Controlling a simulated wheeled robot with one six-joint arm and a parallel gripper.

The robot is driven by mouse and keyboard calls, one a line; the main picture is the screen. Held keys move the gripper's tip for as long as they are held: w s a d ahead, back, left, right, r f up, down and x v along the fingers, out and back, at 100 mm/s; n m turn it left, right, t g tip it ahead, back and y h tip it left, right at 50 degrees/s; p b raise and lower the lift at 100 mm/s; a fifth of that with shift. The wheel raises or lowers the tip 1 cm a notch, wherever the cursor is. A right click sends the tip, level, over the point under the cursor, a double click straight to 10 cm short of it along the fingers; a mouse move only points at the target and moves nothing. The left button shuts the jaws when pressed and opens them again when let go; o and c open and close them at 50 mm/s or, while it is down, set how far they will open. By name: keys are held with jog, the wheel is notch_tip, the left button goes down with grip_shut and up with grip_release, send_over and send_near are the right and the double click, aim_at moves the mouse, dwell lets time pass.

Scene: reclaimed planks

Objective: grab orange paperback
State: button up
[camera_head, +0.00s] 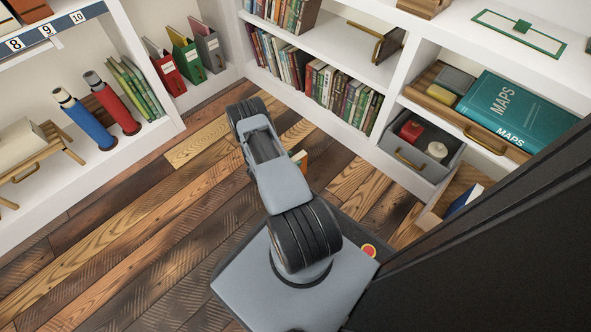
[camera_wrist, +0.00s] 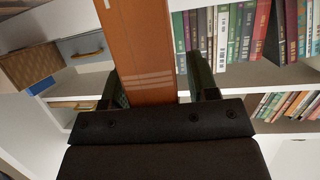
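The orange paperback (camera_wrist: 146,50) stands between the two dark green fingers of my gripper (camera_wrist: 157,82) in the wrist view, running up out of the top of the picture. Pale stripes cross its cover near the fingers. The fingers lie close along both sides of it, and my gripper looks shut on it. In the head view only a small orange part of the paperback (camera_head: 304,161) shows beside my arm. My arm hides the rest of it and my gripper there.
A shelf of books (camera_head: 340,92) stands behind my arm. At the right are a grey drawer with a red and a white item (camera_head: 398,168), a teal maps box (camera_head: 515,105) and an open wooden drawer (camera_head: 432,216). Plank floor (camera_head: 150,225) is clear at the left.

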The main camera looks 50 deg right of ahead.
grip_shut()
dwell(0.3)
jog(key=shift+r, duration=0.2)
